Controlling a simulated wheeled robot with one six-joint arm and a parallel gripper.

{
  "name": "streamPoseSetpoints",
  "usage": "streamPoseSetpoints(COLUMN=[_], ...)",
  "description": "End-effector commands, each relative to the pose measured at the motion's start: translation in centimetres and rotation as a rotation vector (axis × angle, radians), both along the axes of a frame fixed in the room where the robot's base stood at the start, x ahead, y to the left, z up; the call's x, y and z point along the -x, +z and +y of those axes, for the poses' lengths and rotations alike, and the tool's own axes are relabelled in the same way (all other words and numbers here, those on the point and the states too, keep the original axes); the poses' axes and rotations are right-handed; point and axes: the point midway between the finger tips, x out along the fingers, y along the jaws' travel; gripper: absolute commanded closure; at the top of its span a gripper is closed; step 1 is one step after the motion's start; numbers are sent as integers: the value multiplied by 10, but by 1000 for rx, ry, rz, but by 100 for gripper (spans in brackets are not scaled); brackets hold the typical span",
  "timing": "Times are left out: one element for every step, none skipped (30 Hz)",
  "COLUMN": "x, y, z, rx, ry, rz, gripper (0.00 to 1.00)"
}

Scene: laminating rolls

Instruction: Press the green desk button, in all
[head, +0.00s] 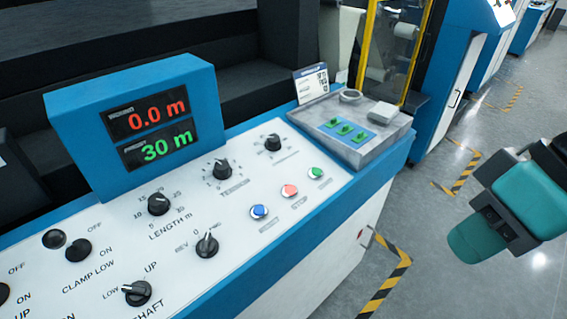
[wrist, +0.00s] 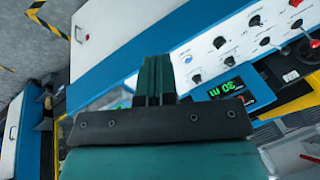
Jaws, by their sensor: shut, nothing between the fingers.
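The green desk button (head: 316,173) is a small round cap on the white sloped control panel (head: 120,236). It is the rightmost of a row of three, beside a red button (head: 290,191) and a blue button (head: 259,212). My gripper (head: 475,243) is at the right of the head view, over the floor, well apart from the panel. In the wrist view its dark teal fingers (wrist: 154,78) are together with nothing between them. I cannot make out the green button for certain in the wrist view.
A blue display box (head: 70,112) reading 0.0 m and 30 m stands behind the panel. Several black knobs (head: 158,205) surround the buttons. A grey tray (head: 395,131) with green pieces sits at the panel's right end. The floor (head: 440,285) between panel and gripper is clear.

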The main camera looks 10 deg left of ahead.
Motion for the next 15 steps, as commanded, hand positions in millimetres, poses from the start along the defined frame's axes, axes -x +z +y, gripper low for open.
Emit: streamPoseSetpoints(x=[0, 0, 0, 0, 0, 0, 0, 0, 0, 0, -1, -5, -9, -15, -27], y=[0, 0, 0, 0, 0, 0, 0, 0, 0, 0, 0, 1, 1, 1, 1], z=[0, 0, 0, 0, 0, 0, 0, 0, 0, 0, 0, 2, 4, 7, 11], rx=[0, 0, 0, 0, 0, 0, 0, 0, 0, -1, -2, -5, -9, -15, -24], ry=[0, 0, 0, 0, 0, 0, 0, 0, 0, 0, 1, 5, 10, 15, 25], rz=[0, 0, 0, 0, 0, 0, 0, 0, 0, -1, -3, -11, -22, -35, -64], gripper=[100, 100, 100, 100, 100, 100, 100, 100, 100, 100, 100, 100, 100, 100, 100])
